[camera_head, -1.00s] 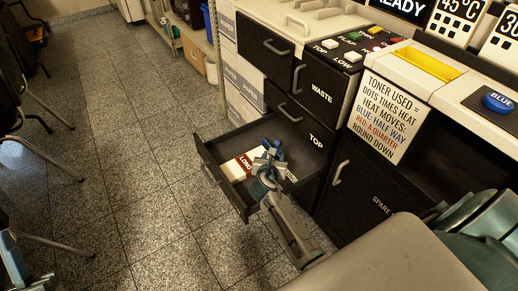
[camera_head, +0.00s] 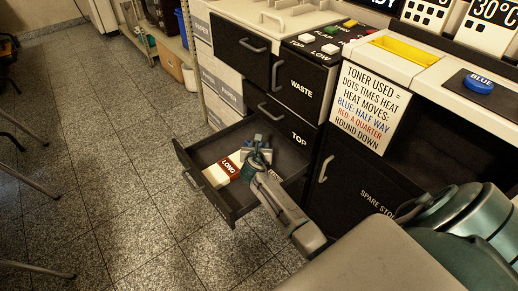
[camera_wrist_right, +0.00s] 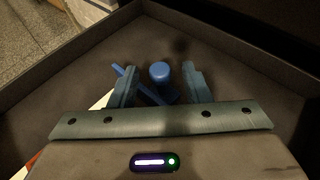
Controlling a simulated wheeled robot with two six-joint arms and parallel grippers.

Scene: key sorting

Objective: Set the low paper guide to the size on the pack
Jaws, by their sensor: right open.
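The low drawer (camera_head: 207,195) is pulled open. In it lies a white pack with a red band reading LONG (camera_head: 228,167), left of my right gripper. The blue paper guide has a round knob (camera_wrist_right: 159,71) and a slanting bar, seen in the right wrist view; in the head view my gripper largely hides it. My right gripper (camera_head: 258,153) reaches down into the drawer, open. In the wrist view its fingers (camera_wrist_right: 160,84) stand on either side of the knob, with gaps between. My left gripper is out of view.
A spare storage door (camera_head: 350,185) is at the right. A printed sign (camera_head: 370,105) hangs beside them. Paper boxes (camera_head: 220,88) stand behind the drawer.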

